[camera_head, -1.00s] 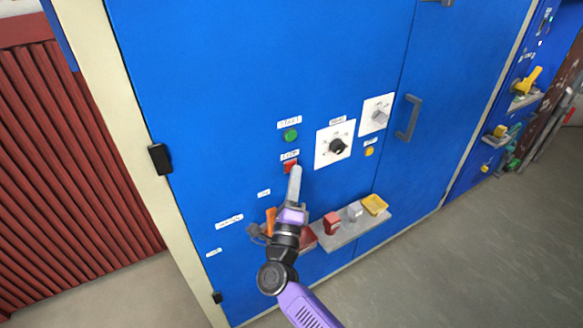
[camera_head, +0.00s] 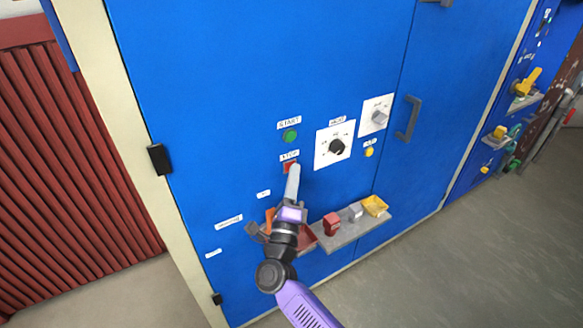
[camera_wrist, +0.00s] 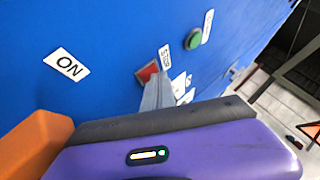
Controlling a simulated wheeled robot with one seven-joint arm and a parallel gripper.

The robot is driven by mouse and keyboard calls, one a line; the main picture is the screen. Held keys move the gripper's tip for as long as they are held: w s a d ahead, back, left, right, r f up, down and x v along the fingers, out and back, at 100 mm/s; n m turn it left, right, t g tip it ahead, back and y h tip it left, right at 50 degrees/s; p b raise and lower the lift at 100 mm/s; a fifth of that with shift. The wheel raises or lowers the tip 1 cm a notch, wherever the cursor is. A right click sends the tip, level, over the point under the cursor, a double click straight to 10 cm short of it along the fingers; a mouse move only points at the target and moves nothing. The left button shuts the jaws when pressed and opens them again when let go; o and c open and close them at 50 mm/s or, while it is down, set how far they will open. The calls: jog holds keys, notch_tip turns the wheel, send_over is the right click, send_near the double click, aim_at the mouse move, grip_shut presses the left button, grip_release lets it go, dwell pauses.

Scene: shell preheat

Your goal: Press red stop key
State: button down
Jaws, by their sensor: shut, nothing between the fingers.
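The red stop key (camera_head: 289,167) is a small red square on the blue cabinet door, under a STOP label and below the green start button (camera_head: 290,136). In the wrist view the red key (camera_wrist: 147,71) shows just beyond my fingertips. My gripper (camera_head: 294,170) is shut and empty, its pale fingers pointing at the key and covering its right part. In the wrist view the fingers (camera_wrist: 158,90) reach the key's lower right edge. I cannot tell whether they touch it.
Right of the key are a black dial (camera_head: 337,147), a grey switch (camera_head: 379,115), a small yellow button (camera_head: 369,151) and a door handle (camera_head: 408,118). Below, a grey shelf (camera_head: 350,232) holds red, grey and yellow pieces. An orange part (camera_wrist: 35,143) is close to my gripper's left.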

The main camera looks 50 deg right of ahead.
jog(key=shift+f, duration=0.3)
jog(key=shift+s+a+f, duration=0.2)
jog(key=shift+s+a, duration=0.05)
jog(key=shift+s, duration=0.45)
jog(key=shift+s+r, duration=0.1)
jog(key=shift+s+a+r+p, duration=0.1)
jog(key=shift+s+a+p, duration=0.2)
jog(key=shift+s, duration=0.45)
jog(key=shift+s+a+f+p, duration=0.15)
jog(key=shift+s+p, duration=0.1)
jog(key=shift+s, duration=0.55)
jog(key=shift+s+a+r+p, duration=0.15)
jog(key=shift+s+a+p, duration=0.15)
jog(key=shift+s, duration=0.45)
